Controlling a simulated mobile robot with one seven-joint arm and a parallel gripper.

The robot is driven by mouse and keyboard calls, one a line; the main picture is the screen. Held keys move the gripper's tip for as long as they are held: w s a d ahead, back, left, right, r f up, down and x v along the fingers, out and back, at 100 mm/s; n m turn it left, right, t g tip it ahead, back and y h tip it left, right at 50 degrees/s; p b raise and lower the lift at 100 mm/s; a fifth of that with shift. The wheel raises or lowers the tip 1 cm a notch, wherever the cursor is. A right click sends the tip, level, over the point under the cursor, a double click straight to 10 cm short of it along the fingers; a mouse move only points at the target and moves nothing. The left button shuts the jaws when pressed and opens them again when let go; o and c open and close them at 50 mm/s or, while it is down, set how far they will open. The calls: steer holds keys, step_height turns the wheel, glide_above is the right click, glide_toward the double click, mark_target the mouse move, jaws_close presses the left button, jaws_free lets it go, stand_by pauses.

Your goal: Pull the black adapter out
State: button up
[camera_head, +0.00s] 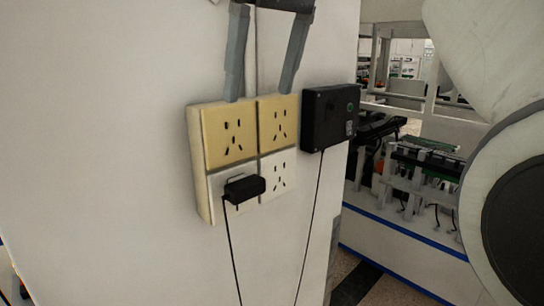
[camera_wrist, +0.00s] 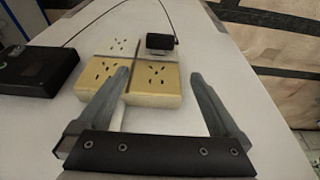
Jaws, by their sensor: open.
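The black adapter (camera_head: 244,189) sits in the lower-left white socket of a four-socket panel (camera_head: 194,150) on a pale wall. A dark cable hangs down from it. In the wrist view the adapter (camera_wrist: 161,42) is at the upper middle, past the yellow sockets (camera_wrist: 155,77). My gripper (camera_head: 264,90) comes in from the top of the head view, its fingers pointing down at the yellow upper sockets. In the wrist view my gripper (camera_wrist: 160,88) is open and empty, fingers wide apart, with the adapter beyond the fingertips.
A black box (camera_head: 328,117) with a green mark is mounted right of the panel, its cable hanging down. It also shows at the left of the wrist view (camera_wrist: 38,70). Shelves with equipment (camera_head: 415,165) stand farther back on the right. The wall left of the panel is clear.

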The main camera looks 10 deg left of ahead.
mark_target(249, 183)
steer(key=b+x, duration=0.3)
steer(key=x, duration=1.3)
steer(key=shift+f+b, duration=0.2)
steer(key=shift+b, duration=0.1)
steer(key=shift+c, duration=0.2)
steer(key=c, duration=1.4)
steer(key=shift+d, duration=0.15)
steer(key=shift+s+d+b, duration=0.3)
steer(key=shift+s+d, duration=0.1)
steer(key=shift+s, duration=0.05)
steer(key=shift+s+d, duration=0.4)
steer(key=shift+d, duration=0.1)
steer(key=shift+s+d+b, duration=0.7)
steer(key=shift+s+d, duration=0.4)
steer(key=shift+d, duration=0.15)
